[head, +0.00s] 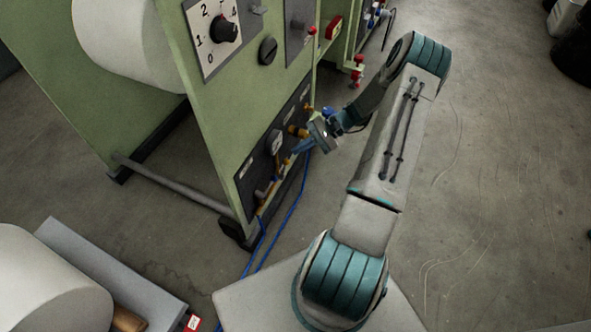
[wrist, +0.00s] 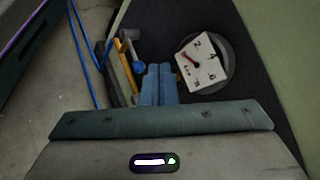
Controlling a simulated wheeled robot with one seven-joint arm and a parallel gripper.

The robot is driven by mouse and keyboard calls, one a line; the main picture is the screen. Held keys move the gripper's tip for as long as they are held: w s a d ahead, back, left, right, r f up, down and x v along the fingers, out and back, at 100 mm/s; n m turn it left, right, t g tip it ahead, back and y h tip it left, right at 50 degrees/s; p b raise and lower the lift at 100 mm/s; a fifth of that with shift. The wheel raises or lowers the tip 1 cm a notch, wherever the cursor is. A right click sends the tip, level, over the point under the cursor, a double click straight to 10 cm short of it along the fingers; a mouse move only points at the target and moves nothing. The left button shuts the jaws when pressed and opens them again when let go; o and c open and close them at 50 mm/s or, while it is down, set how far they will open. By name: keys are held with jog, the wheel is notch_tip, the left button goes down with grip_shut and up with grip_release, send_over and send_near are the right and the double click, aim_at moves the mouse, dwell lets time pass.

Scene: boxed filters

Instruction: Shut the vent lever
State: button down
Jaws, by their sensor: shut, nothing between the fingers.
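My gripper (head: 302,146) is at the low dark panel on the green machine's side, its blue fingers together and empty. In the wrist view the fingers (wrist: 159,82) point at the panel, between a round gauge and yellow pipework (wrist: 126,68). No label naming the vent is readable. In the head view my gripper partly covers this area.
The gauge (wrist: 200,63) sits close right of the fingers. Blue hoses (head: 287,218) run down from the panel (head: 246,180) to the floor. A dial (head: 224,28) and a black knob (head: 268,50) sit above. Open floor (head: 480,190) lies to the right.

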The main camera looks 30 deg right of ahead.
jog(key=d+f+m+t+b, duration=0.1)
jog(key=d+f+m+t, duration=0.25)
jog(key=f, duration=0.35)
jog(key=s+d+f+m+t+b, duration=0.1)
jog(key=d+f+m+t+b, duration=0.15)
jog(key=f+t, duration=0.35)
jog(key=d+f+m+t+b, duration=0.1)
jog(key=d+f+m+t, duration=0.25)
jog(key=f, duration=0.45)
jog(key=w+a+r+b, duration=0.3)
jog(key=w+a, duration=0.3)
jog(key=a, duration=0.2)
jog(key=shift+w+a+r+m+g, duration=0.2)
jog(key=shift+a+m+g, duration=0.05)
jog(key=shift+m+g, duration=0.15)
jog(key=shift+r+h, duration=0.15)
jog(key=shift+h, duration=0.15)
